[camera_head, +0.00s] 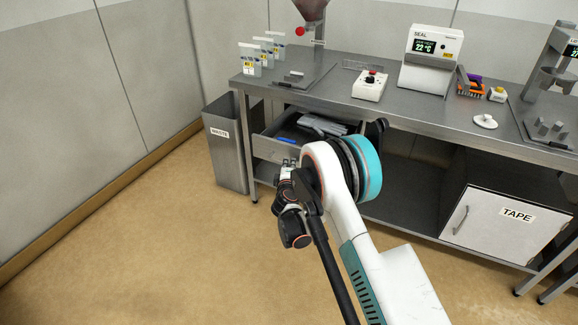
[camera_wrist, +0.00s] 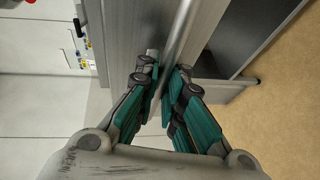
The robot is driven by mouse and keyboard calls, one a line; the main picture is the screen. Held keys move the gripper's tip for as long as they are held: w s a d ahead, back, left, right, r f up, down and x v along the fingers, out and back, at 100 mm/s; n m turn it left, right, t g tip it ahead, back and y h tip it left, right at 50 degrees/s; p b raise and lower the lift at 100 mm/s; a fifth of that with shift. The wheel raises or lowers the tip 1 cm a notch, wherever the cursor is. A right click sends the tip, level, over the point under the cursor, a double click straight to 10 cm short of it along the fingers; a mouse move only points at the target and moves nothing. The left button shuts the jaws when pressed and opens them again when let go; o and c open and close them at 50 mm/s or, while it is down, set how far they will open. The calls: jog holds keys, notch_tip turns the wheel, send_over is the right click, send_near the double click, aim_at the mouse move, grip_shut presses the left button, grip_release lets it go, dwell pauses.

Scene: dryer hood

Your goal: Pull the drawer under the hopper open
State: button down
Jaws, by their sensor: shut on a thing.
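The drawer (camera_head: 272,147) is under the left part of the steel bench, below the hopper (camera_head: 311,9). It stands partly open, and a blue item and grey items show inside. My gripper (camera_wrist: 166,84) is shut on a long pale bar, the drawer handle (camera_wrist: 181,30), which passes between the fingers in the wrist view. In the head view my arm hides part of the drawer front, and the fingertips cannot be made out clearly.
A grey waste bin (camera_head: 226,150) stands left of the drawer. The bench top (camera_head: 330,88) carries a control box (camera_head: 369,86) and a sealer (camera_head: 431,58). A white tape cabinet (camera_head: 500,222) sits below right. The floor in front is clear.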

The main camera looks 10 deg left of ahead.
jog(key=c, duration=1.7)
grip_release()
jog(key=s, duration=0.2)
jog(key=s+r, duration=0.1)
jog(key=s, duration=0.4)
jog(key=shift+s+d+r, duration=0.15)
jog(key=shift+d, duration=0.1)
